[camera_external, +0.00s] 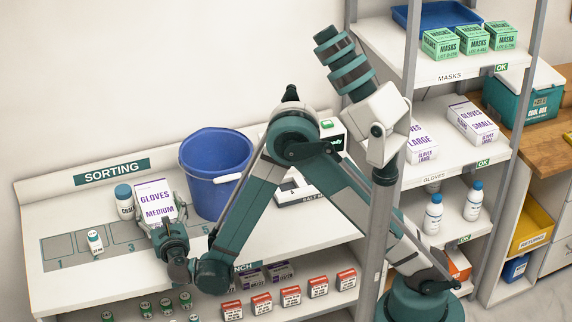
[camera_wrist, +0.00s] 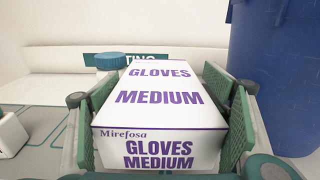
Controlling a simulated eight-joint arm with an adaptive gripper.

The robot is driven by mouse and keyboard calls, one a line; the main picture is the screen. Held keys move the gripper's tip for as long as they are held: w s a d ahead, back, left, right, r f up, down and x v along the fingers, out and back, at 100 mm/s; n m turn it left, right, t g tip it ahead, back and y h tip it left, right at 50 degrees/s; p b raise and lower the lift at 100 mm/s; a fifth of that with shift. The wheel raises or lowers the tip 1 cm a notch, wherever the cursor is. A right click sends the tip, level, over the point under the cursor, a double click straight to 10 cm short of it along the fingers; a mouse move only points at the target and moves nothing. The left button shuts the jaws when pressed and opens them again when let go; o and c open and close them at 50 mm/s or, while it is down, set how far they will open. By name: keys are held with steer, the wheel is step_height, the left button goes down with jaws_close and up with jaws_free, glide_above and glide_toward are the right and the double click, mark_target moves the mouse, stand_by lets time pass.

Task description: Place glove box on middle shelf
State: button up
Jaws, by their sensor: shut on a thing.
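The glove box (camera_external: 153,196) is white with purple lettering reading GLOVES MEDIUM. It is at the sorting bench (camera_external: 62,284), left of the blue bucket. In the wrist view the glove box (camera_wrist: 160,95) lies between the two green finger pads of my gripper (camera_wrist: 165,120), which is shut on it. I cannot tell whether the box touches the bench top. The middle shelf (camera_external: 452,160) of the rack at right carries a GLOVES label and holds a LARGE glove box (camera_external: 421,138) and a SMALL glove box (camera_external: 472,122). My arm partly covers the LARGE box.
A blue bucket (camera_external: 216,172) stands close right of the held box; it also shows in the wrist view (camera_wrist: 285,75). A blue-capped jar (camera_external: 124,202) is close on the left. A small white bottle (camera_external: 95,242) stands on the numbered squares.

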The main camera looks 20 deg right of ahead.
steer(key=shift+f+b, duration=0.5)
steer(key=shift+f, duration=1.4)
steer(key=shift+f, duration=0.15)
steer(key=o, duration=1.3)
steer(key=s+p, duration=0.1)
steer(key=s, duration=1.1)
steer(key=shift+p, duration=0.35)
steer(key=shift+c, duration=0.4)
